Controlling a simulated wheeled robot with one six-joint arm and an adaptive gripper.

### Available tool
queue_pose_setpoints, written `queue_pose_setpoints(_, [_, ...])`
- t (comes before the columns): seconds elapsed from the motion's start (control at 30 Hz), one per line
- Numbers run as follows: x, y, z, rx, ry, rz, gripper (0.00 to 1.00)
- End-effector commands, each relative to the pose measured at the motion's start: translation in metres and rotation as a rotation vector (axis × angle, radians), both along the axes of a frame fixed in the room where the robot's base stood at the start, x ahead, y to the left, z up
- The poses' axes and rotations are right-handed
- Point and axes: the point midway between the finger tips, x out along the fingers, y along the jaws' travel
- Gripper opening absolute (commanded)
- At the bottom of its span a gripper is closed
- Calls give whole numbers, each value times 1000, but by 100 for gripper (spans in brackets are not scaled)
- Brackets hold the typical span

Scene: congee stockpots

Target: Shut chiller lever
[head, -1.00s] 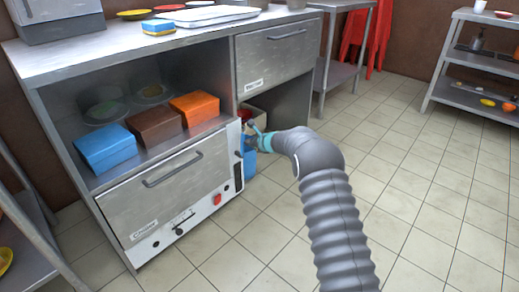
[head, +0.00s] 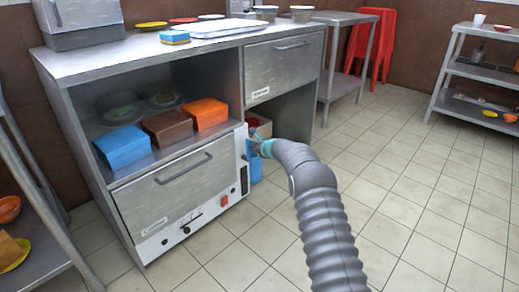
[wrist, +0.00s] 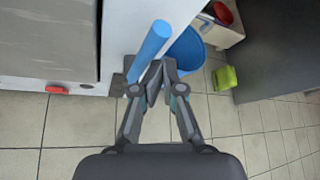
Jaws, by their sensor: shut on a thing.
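The low steel unit with a drawer-like door (head: 178,192) stands under the counter, its small label too blurred to read. A blue bar, which looks like the lever (wrist: 151,48), juts out at the unit's right side in the wrist view. In the head view that spot is small and partly hidden by my gripper (head: 256,147). The fingertips hide part of the bar's lower end.
A blue bucket (wrist: 188,48) stands on the floor close beside the lever, with a green block (wrist: 225,77) further right. A red switch (head: 224,200) is on the unit's front panel. Blue, brown and orange boxes sit on the shelf above. The tiled floor to the right is clear.

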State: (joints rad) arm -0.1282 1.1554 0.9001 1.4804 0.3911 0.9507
Motion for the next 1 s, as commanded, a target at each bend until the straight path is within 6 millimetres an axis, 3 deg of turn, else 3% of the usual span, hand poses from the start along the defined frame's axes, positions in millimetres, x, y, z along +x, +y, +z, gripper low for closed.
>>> queue_pose_setpoints(0.03, [-5,15,0,6,4,29,0])
queue_pose_setpoints(0.37, [-2,9,1,5,3,25,0])
queue_pose_setpoints(0.73, [18,-39,1,2,3,-3,0])
queue_pose_setpoints(1.0, [2,-34,-2,2,3,6,0])
